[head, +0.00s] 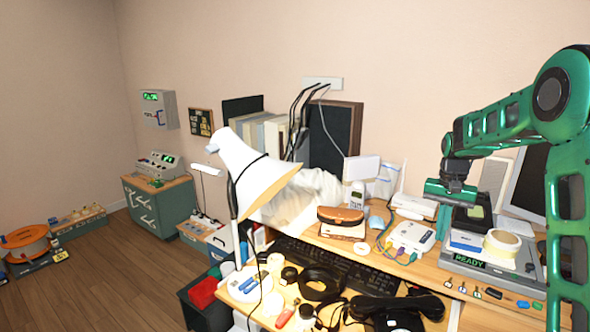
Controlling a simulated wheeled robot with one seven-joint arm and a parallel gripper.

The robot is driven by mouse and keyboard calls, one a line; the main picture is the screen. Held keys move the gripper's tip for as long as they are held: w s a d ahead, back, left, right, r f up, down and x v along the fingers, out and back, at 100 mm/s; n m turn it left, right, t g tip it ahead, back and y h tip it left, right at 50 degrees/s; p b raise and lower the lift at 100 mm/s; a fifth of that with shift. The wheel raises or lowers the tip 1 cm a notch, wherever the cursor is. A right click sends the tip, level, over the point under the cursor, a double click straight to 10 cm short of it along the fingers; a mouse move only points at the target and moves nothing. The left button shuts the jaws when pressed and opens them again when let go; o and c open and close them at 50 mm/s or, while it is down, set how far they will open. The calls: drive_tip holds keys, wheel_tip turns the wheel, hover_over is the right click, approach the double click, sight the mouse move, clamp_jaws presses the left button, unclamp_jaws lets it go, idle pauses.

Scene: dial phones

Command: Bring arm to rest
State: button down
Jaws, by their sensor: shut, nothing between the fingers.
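My green arm (495,122) comes in from the right edge and reaches left over the right part of the desk. My gripper (443,222) hangs from it pointing down, shut and empty. In the picture it sits just left of a dark-screened device and above the desk's right half.
The crowded desk (428,270) holds a large white lamp (247,172), a black keyboard (325,262), a black phone (397,308), a white box with cables (410,236) and a grey READY device (480,262). Open wooden floor (105,280) lies left.

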drive_tip(key=s+d+r, duration=0.1)
drive_tip(key=s+r, duration=0.2)
drive_tip(key=s, duration=0.8)
drive_tip(key=s+r, duration=0.3)
drive_tip(key=s, duration=0.9)
drive_tip(key=s+a+f, duration=0.1)
drive_tip(key=s+f, duration=0.1)
drive_tip(key=s, duration=0.7)
drive_tip(key=s+a+f, duration=0.1)
drive_tip(key=s, duration=0.8)
drive_tip(key=shift+s+a+f, duration=0.25)
drive_tip(key=shift+s+f, duration=0.1)
drive_tip(key=shift+f, duration=0.05)
drive_tip(key=shift+w+f, duration=0.25)
drive_tip(key=shift+w, duration=0.35)
